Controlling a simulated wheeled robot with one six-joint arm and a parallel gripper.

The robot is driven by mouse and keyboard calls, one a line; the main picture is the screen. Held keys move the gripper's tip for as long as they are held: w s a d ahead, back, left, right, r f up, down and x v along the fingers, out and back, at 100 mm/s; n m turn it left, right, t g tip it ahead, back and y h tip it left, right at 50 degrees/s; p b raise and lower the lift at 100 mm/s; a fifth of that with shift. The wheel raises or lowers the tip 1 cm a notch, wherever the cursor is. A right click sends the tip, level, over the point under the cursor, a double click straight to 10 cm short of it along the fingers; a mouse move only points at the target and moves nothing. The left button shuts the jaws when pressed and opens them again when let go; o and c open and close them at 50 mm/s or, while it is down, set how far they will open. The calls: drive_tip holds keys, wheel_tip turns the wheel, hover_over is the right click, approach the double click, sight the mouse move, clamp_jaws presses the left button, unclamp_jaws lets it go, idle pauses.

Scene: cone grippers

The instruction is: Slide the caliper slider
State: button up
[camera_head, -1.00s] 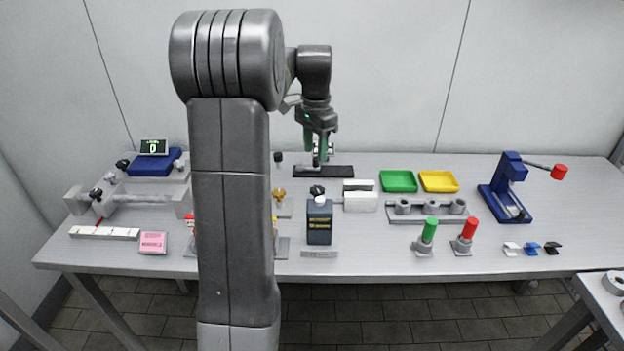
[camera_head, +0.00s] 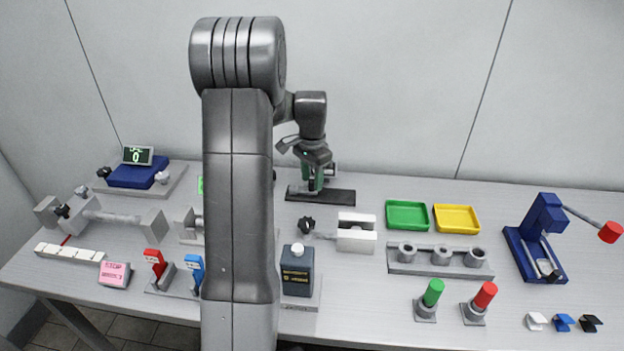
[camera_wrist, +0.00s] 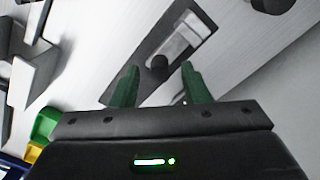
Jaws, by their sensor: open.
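The caliper lies on a long dark base (camera_head: 335,196) near the back of the table, partly hidden behind my gripper in the head view. My gripper (camera_head: 313,187) points down at the caliper. Its two green fingers (camera_wrist: 160,70) are apart and empty, one on each side of the knob as seen in the wrist view. I cannot tell how far above the knob they are.
A grey block with a knobbed rod (camera_head: 355,240) stands in front of the caliper. Green (camera_head: 407,229) and yellow (camera_head: 456,227) trays lie to its right. My arm hides part of the table's left middle.

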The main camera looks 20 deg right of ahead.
drive_tip(key=shift+f, duration=0.4)
drive_tip(key=shift+c, duration=0.4)
clamp_jaws()
drive_tip(key=shift+d, duration=0.1)
drive_tip(key=s+d, duration=0.2)
drive_tip(key=d, duration=0.2)
drive_tip(key=shift+s+d+p, duration=0.2)
drive_tip(key=shift+s+p, duration=0.15)
drive_tip(key=shift+s, duration=0.05)
drive_tip(key=shift+c, duration=1.4)
unclamp_jaws()
drive_tip(key=o, duration=0.4)
drive_tip(key=shift+s+d, duration=0.1)
drive_tip(key=shift+c, duration=0.2)
